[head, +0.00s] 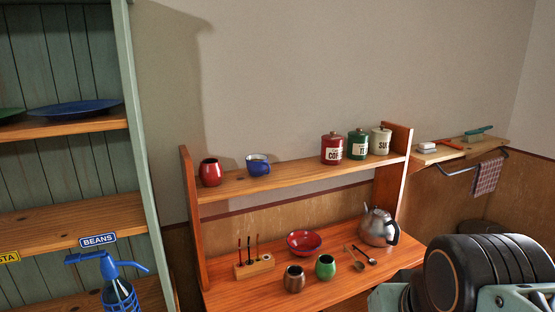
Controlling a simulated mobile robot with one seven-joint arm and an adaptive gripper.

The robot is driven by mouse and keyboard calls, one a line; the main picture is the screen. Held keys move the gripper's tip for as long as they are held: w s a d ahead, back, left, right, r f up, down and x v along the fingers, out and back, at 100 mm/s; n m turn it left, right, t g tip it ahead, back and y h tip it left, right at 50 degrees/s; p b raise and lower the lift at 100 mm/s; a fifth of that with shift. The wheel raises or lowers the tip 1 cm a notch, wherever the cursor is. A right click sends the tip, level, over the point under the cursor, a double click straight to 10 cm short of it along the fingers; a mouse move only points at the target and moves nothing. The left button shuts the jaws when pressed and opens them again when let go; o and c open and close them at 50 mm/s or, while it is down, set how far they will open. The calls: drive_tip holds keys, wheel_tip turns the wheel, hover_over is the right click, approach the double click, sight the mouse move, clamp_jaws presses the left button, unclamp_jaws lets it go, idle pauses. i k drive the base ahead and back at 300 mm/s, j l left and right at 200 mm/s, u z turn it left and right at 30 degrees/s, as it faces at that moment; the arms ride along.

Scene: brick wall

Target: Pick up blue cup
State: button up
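The blue cup (258,168) stands upright on the upper wooden shelf of the desk unit, left of the middle. It is a small mug with a pale inside, and a handle seems to show on its right side. A red cup (210,173) stands to its left, a little apart. My gripper is not in view. Only dark, rounded links of my own arm show at the lower right, well away from the blue cup.
Red, green and cream canisters (332,149) stand on the shelf's right end. Below are a kettle (378,229), red bowl (304,241), spoons and small pots. A tall green cabinet (137,130) stands left, with a blue siphon bottle (119,293) in front. The shelf middle is clear.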

sight(257, 164)
drive_tip(key=i+u, duration=0.2)
drive_tip(key=i, duration=0.2)
drive_tip(key=i+l+u, duration=0.25)
drive_tip(key=i, duration=0.2)
